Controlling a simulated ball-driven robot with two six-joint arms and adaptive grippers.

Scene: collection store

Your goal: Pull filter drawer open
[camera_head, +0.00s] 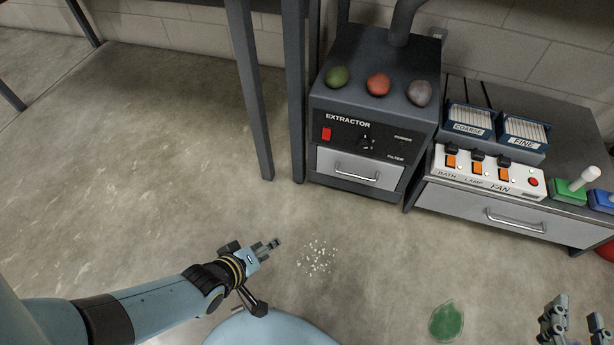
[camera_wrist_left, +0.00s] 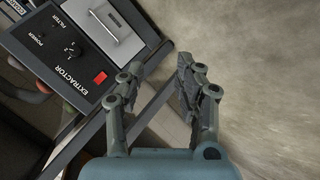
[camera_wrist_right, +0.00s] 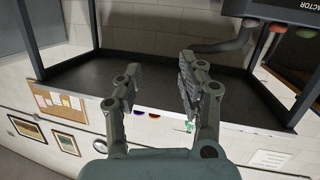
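The extractor (camera_head: 372,112) is a dark box on the floor at the top middle of the head view. Its filter drawer (camera_head: 335,177) is a light grey front panel below the "FILTER" label, with a metal bar handle (camera_head: 357,176). The drawer looks shut. In the left wrist view the drawer (camera_wrist_left: 112,42) shows upper left, beyond the fingers. My left gripper (camera_head: 276,243) is open and empty, in front and to the left of the drawer, apart from it. The left wrist view shows its parted fingers (camera_wrist_left: 162,75). My right gripper (camera_head: 578,314) is open and empty at the lower right.
Green, red and grey egg-like objects (camera_head: 378,84) sit on the extractor. A low cabinet (camera_head: 470,203) with switches and filter boxes (camera_head: 470,120) stands to its right. Table legs (camera_head: 250,100) rise close on its left. White crumbs (camera_head: 318,258) and a green puddle (camera_head: 446,321) lie on the floor.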

